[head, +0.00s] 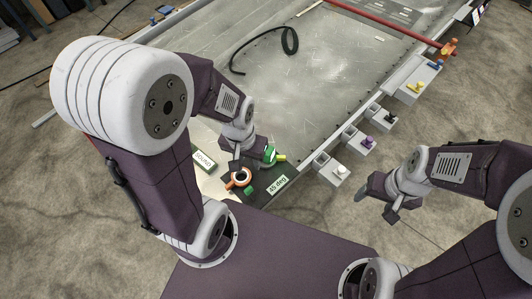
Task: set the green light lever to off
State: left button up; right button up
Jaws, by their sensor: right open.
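A green round part (268,154) with a yellow-green tip shows just right of my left wrist; it looks like the green lever, but its setting cannot be made out. My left gripper (238,176) is low over the dark panel (254,193), close to the left of the green part. Whether it touches anything, and whether its jaws are open, cannot be told. My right gripper (377,204) is open and empty over the bare floor at the right, well away from the green part.
An orange ring (240,175) and a small green piece (248,190) are on the panel. Signs read "SOUND" (203,159) and "45 deg" (278,185). Boxes with a white (341,169), a purple (365,142) and a black knob (388,118) line the plate's right edge. A black cable (289,40) lies on the plate.

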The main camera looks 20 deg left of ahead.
aim_at(248, 191)
jog(key=k+u, duration=0.15)
jog(key=u, duration=0.25)
jog(key=k+j+u, duration=0.1)
jog(key=u, duration=0.35)
